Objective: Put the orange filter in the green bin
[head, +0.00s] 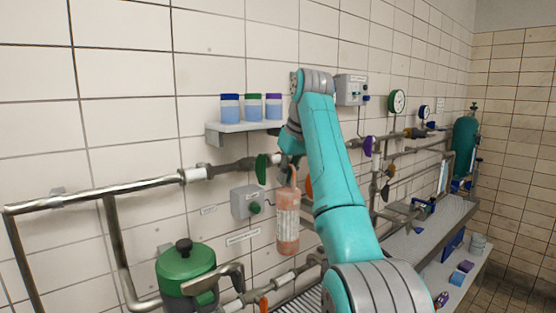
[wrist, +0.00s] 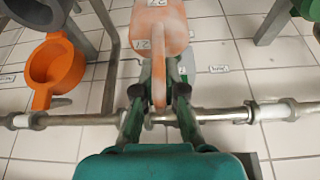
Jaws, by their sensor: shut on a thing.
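In the wrist view, my gripper (wrist: 160,78) is shut on the handle of the filter (wrist: 160,28), whose body extends away from the fingers. I cannot identify an open green bin in either view. A green lidded vessel (head: 186,262) with a black knob stands at lower left in the head view.
Pipes (head: 95,205) run along the wall close behind the filter. A small shelf (head: 243,127) holds three bottles above. A grey switch box (head: 246,201) is left of the filter. A slatted bench (head: 425,235) stands at right. An orange cup-shaped part (wrist: 55,70) shows in the wrist view.

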